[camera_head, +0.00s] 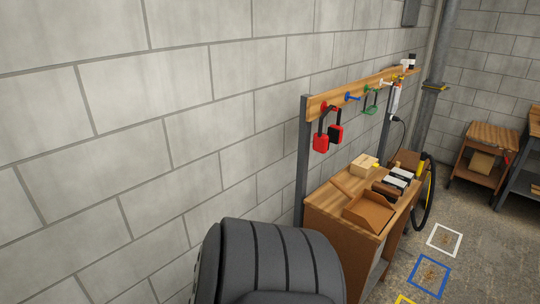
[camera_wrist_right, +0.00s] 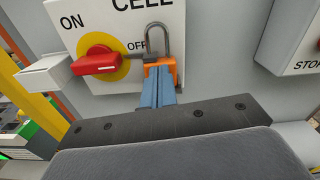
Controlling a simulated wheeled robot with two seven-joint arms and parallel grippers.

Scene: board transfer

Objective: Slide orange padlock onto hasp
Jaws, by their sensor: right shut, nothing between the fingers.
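The orange padlock (camera_wrist_right: 174,70) is in the right wrist view, upright with its grey shackle (camera_wrist_right: 157,38) pointing up, in front of a white switch plate (camera_wrist_right: 128,20). The plate has a red handle (camera_wrist_right: 97,64) on a yellow disc, with ON and OFF marks. The padlock is just right of the handle. I cannot tell whether the shackle passes through a hasp. My right gripper (camera_wrist_right: 158,78) has blue fingers, shut and empty, with their tips at the padlock's body and covering part of it. My left gripper is in neither view.
In the head view, a wooden rail (camera_head: 355,92) on posts carries red (camera_head: 321,143), black and green lock-like items. A wooden bench (camera_head: 322,209) below holds boxes. Floor squares (camera_head: 430,276) lie at right.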

